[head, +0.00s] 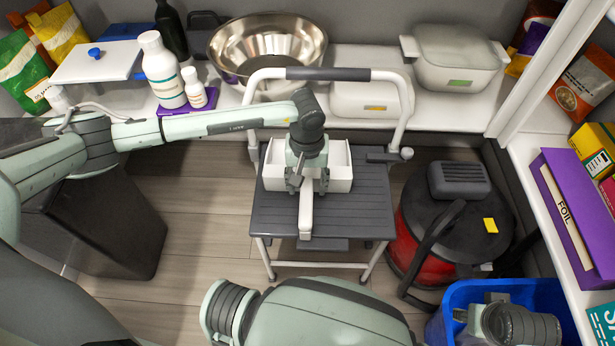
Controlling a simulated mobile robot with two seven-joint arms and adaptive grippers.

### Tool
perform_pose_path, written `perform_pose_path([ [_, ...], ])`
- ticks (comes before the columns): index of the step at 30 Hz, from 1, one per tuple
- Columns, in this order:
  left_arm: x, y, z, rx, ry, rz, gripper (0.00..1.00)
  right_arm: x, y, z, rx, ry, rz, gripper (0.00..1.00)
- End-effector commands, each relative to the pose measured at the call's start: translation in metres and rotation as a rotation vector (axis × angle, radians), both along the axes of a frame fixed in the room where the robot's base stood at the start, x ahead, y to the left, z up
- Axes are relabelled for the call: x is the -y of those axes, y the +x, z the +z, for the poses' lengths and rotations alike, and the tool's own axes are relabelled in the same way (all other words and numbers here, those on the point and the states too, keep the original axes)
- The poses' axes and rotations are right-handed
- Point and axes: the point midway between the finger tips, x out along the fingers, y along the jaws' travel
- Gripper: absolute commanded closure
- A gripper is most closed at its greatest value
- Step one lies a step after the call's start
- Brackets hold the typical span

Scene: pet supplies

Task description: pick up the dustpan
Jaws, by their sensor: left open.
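The white dustpan (340,166) lies on the dark grey top of a step stool (365,210), with its short white handle (306,215) toward me. My left gripper (307,184) points down over the handle where it meets the pan. Its fingers are open, one on each side of the handle; whether they touch it I cannot tell. The gripper hides part of the pan. Part of my right wrist (520,325) shows at the lower right over a blue bin; its finger state cannot be made out.
The stool's raised handlebar (328,74) stands behind the dustpan. A red and black vacuum (450,230) is right of the stool, above the blue bin (440,325). A steel bowl (268,45) and white bottles (162,68) stand on the back shelf.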

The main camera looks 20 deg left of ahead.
Motion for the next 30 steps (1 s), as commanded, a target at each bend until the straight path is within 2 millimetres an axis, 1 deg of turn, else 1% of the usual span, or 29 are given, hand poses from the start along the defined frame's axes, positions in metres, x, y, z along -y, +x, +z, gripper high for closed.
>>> perform_pose_path([
  [4,0.0,0.0001,0.0002,0.0,0.0,0.0,0.5,0.0001,0.0001,-0.0001,0.0,0.0,0.0,0.6],
  [5,0.0,0.0001,0.0002,0.0,0.0,0.0,0.53,0.0001,0.0001,-0.0001,0.0,0.0,0.0,0.6],
  [16,-0.0002,-0.0001,0.0004,0.0,0.0,0.0,0.98,0.0001,0.0002,0.0,0.0,0.0,0.0,0.6],
  [17,-0.0002,-0.0001,0.0004,0.0,0.0,0.0,1.0,0.0001,0.0002,0.0,0.0,0.0,0.0,0.6],
  [26,-0.0001,0.0005,0.0015,0.0,0.0,0.001,1.0,-0.0001,0.0003,0.0004,0.001,0.0,0.0,0.6],
  [30,0.0001,0.002,0.0076,0.001,-0.001,0.003,1.0,-0.0003,0.0013,0.0018,0.005,0.002,0.001,0.6],
])
